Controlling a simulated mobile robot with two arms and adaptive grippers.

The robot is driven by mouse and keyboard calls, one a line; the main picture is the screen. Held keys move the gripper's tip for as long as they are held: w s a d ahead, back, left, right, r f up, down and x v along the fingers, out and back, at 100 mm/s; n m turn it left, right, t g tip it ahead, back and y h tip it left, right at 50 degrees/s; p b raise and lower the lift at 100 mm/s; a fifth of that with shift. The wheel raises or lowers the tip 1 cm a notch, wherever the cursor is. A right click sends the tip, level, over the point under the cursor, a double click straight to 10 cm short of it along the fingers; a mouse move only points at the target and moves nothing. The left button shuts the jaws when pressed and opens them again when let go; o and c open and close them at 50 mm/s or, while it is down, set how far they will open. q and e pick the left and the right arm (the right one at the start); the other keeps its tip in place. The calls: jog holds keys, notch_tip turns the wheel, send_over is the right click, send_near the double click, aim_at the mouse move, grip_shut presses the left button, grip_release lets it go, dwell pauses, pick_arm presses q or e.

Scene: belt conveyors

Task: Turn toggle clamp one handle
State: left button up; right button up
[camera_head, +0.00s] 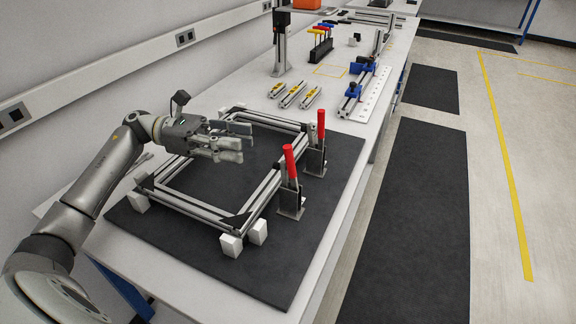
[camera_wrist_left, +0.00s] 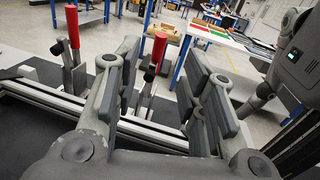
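Two toggle clamps with upright red handles stand at the right side of an aluminium profile frame (camera_head: 190,208) on a dark mat (camera_head: 180,243). The nearer clamp's red handle (camera_head: 290,165) and the farther clamp's red handle (camera_head: 321,124) both point up. I cannot tell which is clamp one. My left gripper (camera_head: 244,142) is over the frame's far left part, apart from both handles. In the left wrist view its fingers (camera_wrist_left: 165,95) are spread and empty. Both red handles show beyond them, one to the left (camera_wrist_left: 72,27) and one between the fingers (camera_wrist_left: 158,47). My right gripper is not in view.
White blocks (camera_head: 231,245) sit at the frame's near corner. Yellow-marked parts (camera_head: 293,95) lie behind the mat. A blue-fitted rail (camera_head: 361,80) and a black holder with coloured handles (camera_head: 320,48) are farther back. The mat inside the frame is clear.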

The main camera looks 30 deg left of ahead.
aim_at(288, 172)
pick_arm(q)
jog(key=p+x, duration=0.3)
jog(key=x, duration=0.6)
jog(key=shift+d+p, duration=0.3)
jog(key=shift+p, duration=0.05)
jog(key=shift+w+d, duration=0.2)
jog(key=shift+d, duration=0.45)
jog(key=shift+f, duration=0.1)
jog(key=c, duration=0.8)
grip_shut()
